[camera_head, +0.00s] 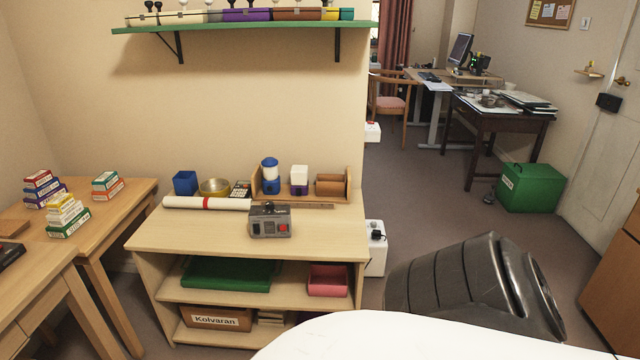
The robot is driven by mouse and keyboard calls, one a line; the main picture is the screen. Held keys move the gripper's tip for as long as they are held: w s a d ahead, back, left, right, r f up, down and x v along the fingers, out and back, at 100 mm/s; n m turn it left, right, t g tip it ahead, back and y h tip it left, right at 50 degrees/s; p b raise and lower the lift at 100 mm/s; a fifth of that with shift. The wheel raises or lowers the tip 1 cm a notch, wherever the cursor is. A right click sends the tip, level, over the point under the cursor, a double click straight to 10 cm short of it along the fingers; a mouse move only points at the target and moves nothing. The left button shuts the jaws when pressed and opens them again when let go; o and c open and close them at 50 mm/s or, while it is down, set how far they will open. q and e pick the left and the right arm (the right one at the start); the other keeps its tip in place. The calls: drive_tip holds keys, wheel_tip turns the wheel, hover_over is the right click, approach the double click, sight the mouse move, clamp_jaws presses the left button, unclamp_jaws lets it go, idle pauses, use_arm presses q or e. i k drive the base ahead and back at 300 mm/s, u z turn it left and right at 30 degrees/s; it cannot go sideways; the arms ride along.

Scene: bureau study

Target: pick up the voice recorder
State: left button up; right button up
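A grey boxy device with a red button and a dark knob on top, which looks like the voice recorder (270,221), sits upright near the front edge of the light wooden shelf unit's top (190,231). It stands right of the middle, in front of a ruler and a rolled white paper with a red band. Nothing covers its front. Neither of my grippers is in view.
Behind the recorder are the white roll (190,203), a blue cup (185,183), a brass bowl (214,187), a calculator (241,189) and a wooden organizer (343,187). A green wall shelf (240,28) hangs above. The unit's top is clear left of the recorder.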

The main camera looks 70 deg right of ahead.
sight(269, 221)
drive_tip(key=z, duration=3.55)
drive_tip(key=i, duration=1.55)
drive_tip(key=u, duration=2.8)
